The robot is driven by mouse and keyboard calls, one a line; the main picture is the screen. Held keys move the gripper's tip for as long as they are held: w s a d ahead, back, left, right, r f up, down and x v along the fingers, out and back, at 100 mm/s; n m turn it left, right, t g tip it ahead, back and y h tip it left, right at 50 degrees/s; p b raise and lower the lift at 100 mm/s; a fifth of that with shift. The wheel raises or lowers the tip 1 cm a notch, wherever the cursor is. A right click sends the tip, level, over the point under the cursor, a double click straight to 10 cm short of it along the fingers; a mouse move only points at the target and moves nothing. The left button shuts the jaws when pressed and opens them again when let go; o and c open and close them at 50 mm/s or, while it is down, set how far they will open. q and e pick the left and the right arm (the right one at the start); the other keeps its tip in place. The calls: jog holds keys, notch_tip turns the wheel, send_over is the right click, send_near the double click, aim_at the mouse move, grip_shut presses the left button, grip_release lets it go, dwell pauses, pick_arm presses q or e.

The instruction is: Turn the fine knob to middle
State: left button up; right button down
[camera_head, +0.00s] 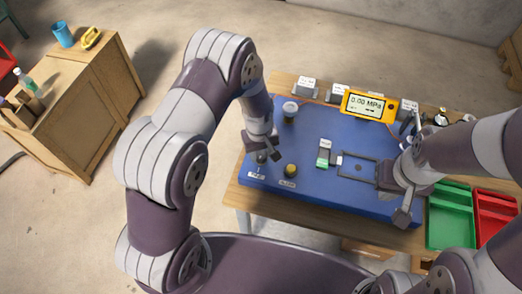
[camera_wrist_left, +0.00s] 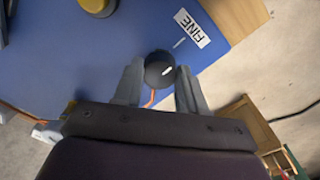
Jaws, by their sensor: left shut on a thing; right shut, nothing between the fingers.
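The fine knob (camera_wrist_left: 159,70) is black and round with a white mark on its top. In the left wrist view it sits between the two fingers of my left gripper (camera_wrist_left: 158,85), which is shut on it. The label "FINE" (camera_wrist_left: 192,28) lies on the blue panel (camera_wrist_left: 90,55) beside it. In the head view my left gripper (camera_head: 262,148) is at the panel's left front corner, over the knob (camera_head: 261,158). My right gripper (camera_head: 405,205) is shut and empty near the panel's right front edge.
A yellow-topped knob (camera_head: 291,170) stands right of the fine knob. A yellow gauge (camera_head: 367,105) reads 0.00 MPa at the back. A green and white block (camera_head: 324,153) and a dark frame (camera_head: 357,168) lie mid-panel. Green (camera_head: 450,217) and red (camera_head: 492,211) trays stand at right.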

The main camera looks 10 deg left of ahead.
aim_at(260, 155)
pick_arm(q)
jog(key=shift+w, duration=0.1)
dwell(0.4)
jog(key=o, duration=1)
jog(key=shift+o, duration=0.2)
jog(key=shift+r, duration=0.15)
notch_tip(260, 155, up, 12)
jog(key=b, duration=0.1)
jog(key=shift+s+a+r+b, duration=0.2)
jog(key=shift+r+b, duration=0.05)
jog(key=shift+b, duration=0.15)
